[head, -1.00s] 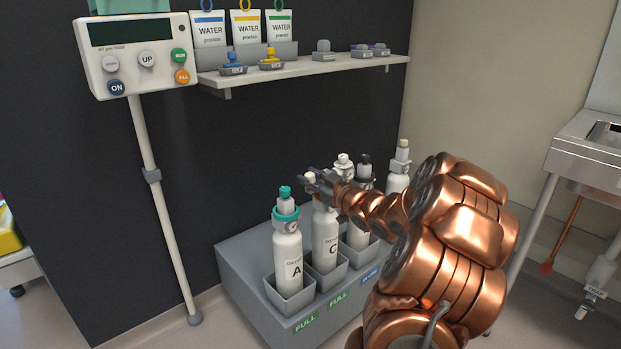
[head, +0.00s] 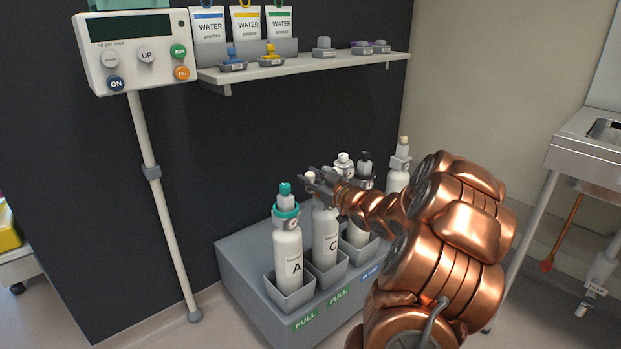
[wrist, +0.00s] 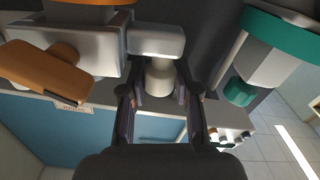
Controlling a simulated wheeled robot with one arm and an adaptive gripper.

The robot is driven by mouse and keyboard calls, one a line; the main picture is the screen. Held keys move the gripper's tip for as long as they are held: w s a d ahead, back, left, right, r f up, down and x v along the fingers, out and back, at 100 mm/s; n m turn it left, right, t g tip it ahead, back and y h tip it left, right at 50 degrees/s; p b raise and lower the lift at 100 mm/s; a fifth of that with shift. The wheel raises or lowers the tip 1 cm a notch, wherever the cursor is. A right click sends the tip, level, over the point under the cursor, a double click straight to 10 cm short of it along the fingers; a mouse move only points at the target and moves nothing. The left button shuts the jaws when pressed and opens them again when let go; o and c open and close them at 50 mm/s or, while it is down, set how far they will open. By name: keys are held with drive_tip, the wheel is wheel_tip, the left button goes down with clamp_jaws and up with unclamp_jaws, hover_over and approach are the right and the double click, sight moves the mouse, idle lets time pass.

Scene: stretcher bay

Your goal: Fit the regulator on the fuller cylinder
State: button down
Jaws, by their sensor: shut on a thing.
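White cylinder A (head: 288,252) has a teal collar and teal knob and stands upright in the left front cup. White cylinder C (head: 325,238) stands in the cup beside it. A third cylinder (head: 357,237) with a black knob stands to the right, partly hidden by my arm. My gripper (head: 319,181) is at the top of C, shut on its cream-coloured knob (wrist: 160,78), with a finger on each side in the wrist view. A pale grey block (wrist: 155,40) adjoins that knob. I cannot tell which fitting is the regulator.
The grey rack (head: 235,262) bears two green FULL labels (head: 306,322) and a blue label. A cylinder with a beige knob (head: 398,172) stands farther right. A shelf (head: 300,70) with water packs is above; a panel on a pole (head: 170,240) stands left.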

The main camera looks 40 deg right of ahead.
drive_tip(key=shift+f, duration=0.55)
idle(0.7)
drive_tip(key=c, duration=0.8)
unclamp_jaws()
drive_tip(key=shift+a, duration=0.1)
drive_tip(key=shift+o, duration=0.2)
drive_tip(key=o, duration=0.5)
drive_tip(key=shift+s, duration=0.1)
drive_tip(key=shift+s+r+p, duration=0.2)
drive_tip(key=shift+s, duration=1)
drive_tip(key=shift+s+r+p, duration=0.15)
drive_tip(key=shift+s+p, duration=0.05)
drive_tip(key=shift+s, duration=1.05)
drive_tip(key=shift+s+r+p, duration=0.2)
drive_tip(key=shift+s, duration=1)
